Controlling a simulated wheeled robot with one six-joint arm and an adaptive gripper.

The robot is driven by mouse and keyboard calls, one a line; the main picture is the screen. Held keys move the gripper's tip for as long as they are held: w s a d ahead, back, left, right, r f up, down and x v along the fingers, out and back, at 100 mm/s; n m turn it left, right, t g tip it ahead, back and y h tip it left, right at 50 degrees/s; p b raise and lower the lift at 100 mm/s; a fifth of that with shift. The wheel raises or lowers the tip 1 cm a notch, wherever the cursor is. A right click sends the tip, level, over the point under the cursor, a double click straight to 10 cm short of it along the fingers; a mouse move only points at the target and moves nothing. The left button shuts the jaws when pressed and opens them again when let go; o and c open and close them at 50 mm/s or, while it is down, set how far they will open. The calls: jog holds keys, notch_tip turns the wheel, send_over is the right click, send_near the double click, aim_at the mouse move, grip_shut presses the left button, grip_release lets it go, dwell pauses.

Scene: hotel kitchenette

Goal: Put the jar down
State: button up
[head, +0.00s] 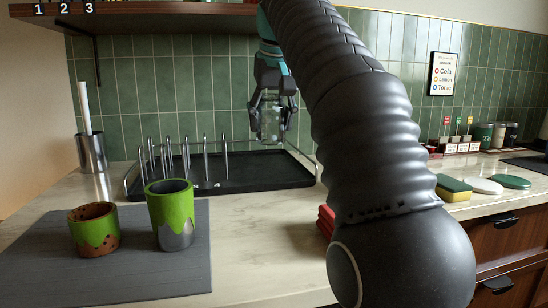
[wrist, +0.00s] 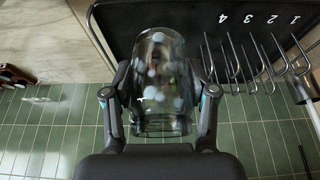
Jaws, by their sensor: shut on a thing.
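The jar (head: 270,122) is clear glass with pale round spots. It also shows in the wrist view (wrist: 158,80), between the two fingers. My gripper (head: 272,108) is shut on the jar and holds it in the air in front of the green tiled wall. In the head view the jar is above the right part of the black drying tray (head: 262,172), apart from it. In the wrist view the tray (wrist: 150,14) lies beyond the jar, with its numbered wire rack (wrist: 245,60) to the right.
Two green-coated cups, one brown (head: 95,230) and one grey (head: 171,215), stand on a grey mat (head: 140,275) at front left. A steel holder (head: 91,152) stands at back left. Sponges (head: 453,188) lie at right. The tray's right part is bare. A shelf (head: 150,20) hangs at upper left.

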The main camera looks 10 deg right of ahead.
jog(key=w+d+f, duration=0.1)
jog(key=w, duration=0.1)
jog(key=w+d+f, duration=0.2)
jog(key=w, duration=0.1)
jog(key=w+d+f, duration=0.1)
jog(key=w+f, duration=0.1)
jog(key=w, duration=0.1)
jog(key=shift+d+f, duration=0.15)
jog(key=shift+f, duration=0.1)
jog(key=shift+f+b, duration=0.35)
jog(key=shift+f, duration=1.65)
jog(key=shift+f, duration=0.1)
jog(key=o, duration=1.3)
jog(key=shift+s+r, duration=0.1)
jog(key=shift+r, duration=0.25)
jog(key=v, duration=0.7)
jog(key=shift+p, duration=0.35)
